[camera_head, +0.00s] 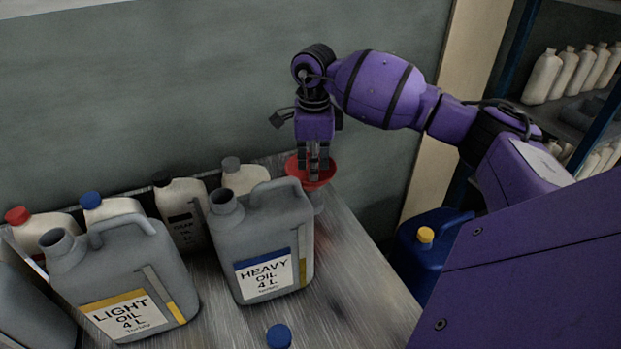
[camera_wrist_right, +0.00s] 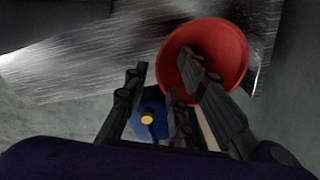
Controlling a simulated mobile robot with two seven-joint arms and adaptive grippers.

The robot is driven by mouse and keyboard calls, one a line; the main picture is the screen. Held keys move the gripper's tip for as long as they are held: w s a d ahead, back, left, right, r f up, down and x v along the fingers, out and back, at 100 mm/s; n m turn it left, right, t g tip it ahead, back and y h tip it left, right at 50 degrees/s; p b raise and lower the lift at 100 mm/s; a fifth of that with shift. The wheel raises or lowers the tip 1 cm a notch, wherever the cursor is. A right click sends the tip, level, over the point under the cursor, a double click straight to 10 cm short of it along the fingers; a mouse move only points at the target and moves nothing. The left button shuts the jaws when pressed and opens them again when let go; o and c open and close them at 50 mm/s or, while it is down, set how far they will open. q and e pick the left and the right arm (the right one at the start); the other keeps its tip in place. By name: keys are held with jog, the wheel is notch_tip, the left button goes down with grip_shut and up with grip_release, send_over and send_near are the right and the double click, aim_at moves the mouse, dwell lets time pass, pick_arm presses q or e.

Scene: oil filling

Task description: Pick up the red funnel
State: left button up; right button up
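The red funnel (camera_head: 326,177) stands mouth up at the far end of the table, behind the HEAVY OIL jug (camera_head: 265,245), which hides part of it. A small grey piece shows below it; I cannot tell whether it is its support. My right gripper (camera_head: 313,168) points down at the funnel's mouth. In the right wrist view, its fingers (camera_wrist_right: 164,68) are apart. One finger overlaps the red funnel's mouth (camera_wrist_right: 233,50) and the other is outside its rim, with a gap visible between them. My left gripper is not in view.
The LIGHT OIL jug (camera_head: 120,280) stands front left, with several capped bottles (camera_head: 183,205) along the wall. A loose blue cap (camera_head: 279,336) lies at the front of the table (camera_head: 350,290). A blue canister (camera_head: 425,262) stands right of the table, beside a shelf of white bottles (camera_head: 543,76).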

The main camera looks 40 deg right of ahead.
jog(key=f, duration=0.4)
jog(key=shift+w+a+p, duration=0.1)
jog(key=shift+a+p, duration=0.1)
jog(key=shift+p, duration=0.1)
grip_shut()
